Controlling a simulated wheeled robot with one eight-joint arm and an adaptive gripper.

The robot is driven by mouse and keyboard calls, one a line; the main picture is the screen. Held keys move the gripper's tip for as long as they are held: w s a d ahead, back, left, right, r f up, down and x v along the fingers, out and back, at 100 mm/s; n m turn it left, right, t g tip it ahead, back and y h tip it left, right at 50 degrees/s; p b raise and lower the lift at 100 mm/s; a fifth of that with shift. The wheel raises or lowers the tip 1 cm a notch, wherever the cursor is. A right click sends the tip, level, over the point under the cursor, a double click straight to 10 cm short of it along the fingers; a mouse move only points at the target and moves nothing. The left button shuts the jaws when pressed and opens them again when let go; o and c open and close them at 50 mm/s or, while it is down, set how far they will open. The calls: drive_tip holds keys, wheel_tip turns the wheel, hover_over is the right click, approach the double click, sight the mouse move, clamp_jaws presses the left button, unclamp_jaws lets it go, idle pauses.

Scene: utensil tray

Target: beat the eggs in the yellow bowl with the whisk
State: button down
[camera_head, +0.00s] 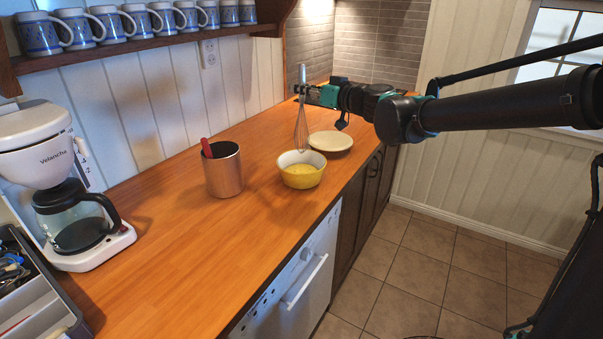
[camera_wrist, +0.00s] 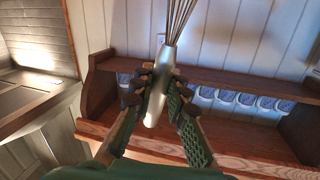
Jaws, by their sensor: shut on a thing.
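The yellow bowl (camera_head: 302,181) stands upright on the wooden counter, near its front edge, with yellow egg (camera_head: 300,169) in it. My gripper (camera_head: 298,90) is above the back of the bowl and shut on the whisk (camera_head: 301,130). The whisk hangs roughly upright, wires down, its lower end at the bowl's far rim in the head view; I cannot tell whether it is over the bowl or behind it. In the wrist view, both fingers of my gripper (camera_wrist: 160,85) clasp the whisk's metal handle (camera_wrist: 156,100). The bowl is out of that view.
A copper utensil holder (camera_head: 225,176) with a red-handled utensil stands left of the bowl. A cream plate (camera_head: 331,141) lies behind it to the right. A coffee maker (camera_head: 88,235) and utensil tray (camera_head: 35,310) are at left. Mugs line the wall shelf (camera_head: 150,46).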

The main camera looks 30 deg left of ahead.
sight(303, 75)
idle(0.4)
drive_tip(key=shift+r, duration=2)
